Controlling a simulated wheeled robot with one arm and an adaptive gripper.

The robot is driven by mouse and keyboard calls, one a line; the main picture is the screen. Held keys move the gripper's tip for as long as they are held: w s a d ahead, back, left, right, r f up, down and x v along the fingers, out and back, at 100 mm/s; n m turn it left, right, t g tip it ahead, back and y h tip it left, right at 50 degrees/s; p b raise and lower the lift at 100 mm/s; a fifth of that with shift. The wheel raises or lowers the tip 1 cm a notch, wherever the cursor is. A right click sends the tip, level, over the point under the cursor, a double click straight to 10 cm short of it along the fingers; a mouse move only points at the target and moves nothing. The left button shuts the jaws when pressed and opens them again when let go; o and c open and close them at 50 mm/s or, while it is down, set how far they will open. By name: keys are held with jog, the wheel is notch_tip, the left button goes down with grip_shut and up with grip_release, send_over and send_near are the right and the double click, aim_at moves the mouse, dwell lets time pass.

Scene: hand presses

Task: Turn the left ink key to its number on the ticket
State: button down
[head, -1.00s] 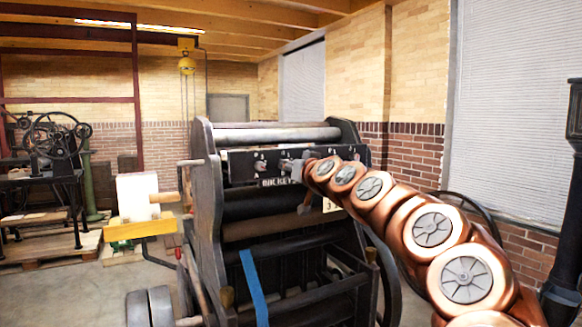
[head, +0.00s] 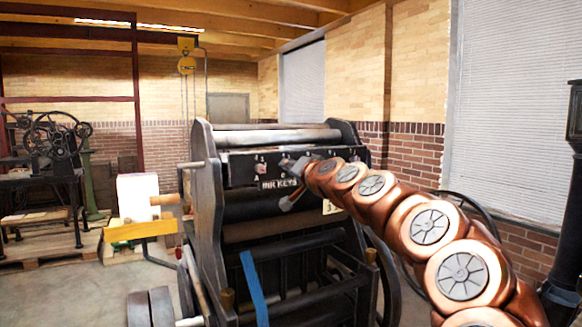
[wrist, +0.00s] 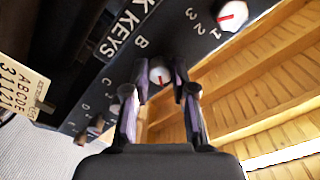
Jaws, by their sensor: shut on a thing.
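A row of ink keys sits on the black panel (head: 240,171) across the press. Key A (head: 260,169) is leftmost in the head view; in the wrist view, this white knob with a red mark (wrist: 232,15) stands free at top right beside 1, 2, 3. My gripper (wrist: 160,88) is shut on the adjacent knob, key B (wrist: 160,73), with a finger on each side. In the head view my gripper (head: 288,164) covers key B. The ticket (wrist: 22,88) shows letters A to E above digits starting with 3; the other digits are hard to read.
More keys, including key C (wrist: 112,110), continue down the panel. The press's left side frame (head: 204,200) rises beside the panel. A blue strip (head: 253,285) hangs in front. A yellow shelf (head: 140,230) with a white block stands at left.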

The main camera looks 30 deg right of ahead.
jog(key=shift+m, duration=0.4)
jog(key=c, duration=1)
grip_release()
jog(key=shift+o, duration=0.2)
jog(key=shift+s, duration=0.1)
jog(key=s+a, duration=0.1)
jog(key=s, duration=1)
jog(key=shift+s+a, duration=0.2)
jog(key=shift+s, duration=0.15)
jog(key=shift+r, duration=0.15)
